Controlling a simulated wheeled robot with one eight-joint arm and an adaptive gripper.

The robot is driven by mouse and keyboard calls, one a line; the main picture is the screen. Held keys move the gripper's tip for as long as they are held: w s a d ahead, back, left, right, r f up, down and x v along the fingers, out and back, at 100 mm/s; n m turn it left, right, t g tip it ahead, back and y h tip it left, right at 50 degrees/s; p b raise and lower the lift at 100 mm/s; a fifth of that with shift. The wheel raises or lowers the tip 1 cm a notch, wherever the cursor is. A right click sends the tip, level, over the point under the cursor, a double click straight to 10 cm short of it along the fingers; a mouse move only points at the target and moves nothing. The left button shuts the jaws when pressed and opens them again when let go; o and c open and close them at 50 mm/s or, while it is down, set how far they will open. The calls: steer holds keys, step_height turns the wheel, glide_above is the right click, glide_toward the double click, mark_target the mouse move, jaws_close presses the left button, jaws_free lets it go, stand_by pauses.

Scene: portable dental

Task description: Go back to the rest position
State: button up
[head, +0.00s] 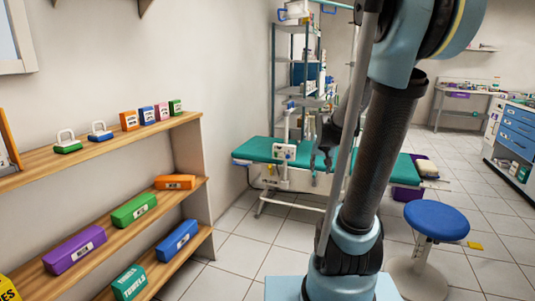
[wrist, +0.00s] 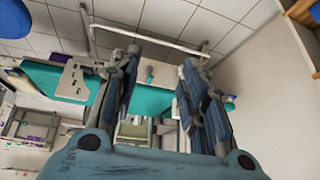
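My gripper (wrist: 155,75) is open in the wrist view, its two fingers well apart with nothing between them. Beyond the fingers I see floor tiles, a white metal frame and the teal treatment couch (wrist: 150,101). In the head view my arm rises in front of the couch (head: 262,148), and part of my gripper (head: 322,160) shows just left of the arm. The rest of my gripper is hidden behind the arm links.
A wooden shelf (head: 95,148) on the left holds colored boxes and two padlock-like items. A blue stool (head: 437,220) stands at right. A metal rack (head: 275,85) stands by the wall behind the couch. Tiled floor (head: 235,250) is clear between shelf and arm.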

steer(key=s+a+f+n+g, duration=0.1)
steer(key=s+f+g, duration=0.1)
steer(key=s, duration=1.1)
steer(key=s+a+f+n+g, duration=0.1)
steer(key=s+f, duration=0.3)
steer(key=s, duration=1)
steer(key=shift+s+a+f+n+g+y, duration=0.2)
steer(key=shift+a+f+n+g+y, duration=0.1)
steer(key=shift+n+g+y, duration=0.15)
steer(key=shift+w+f, duration=0.2)
steer(key=shift+w, duration=0.3)
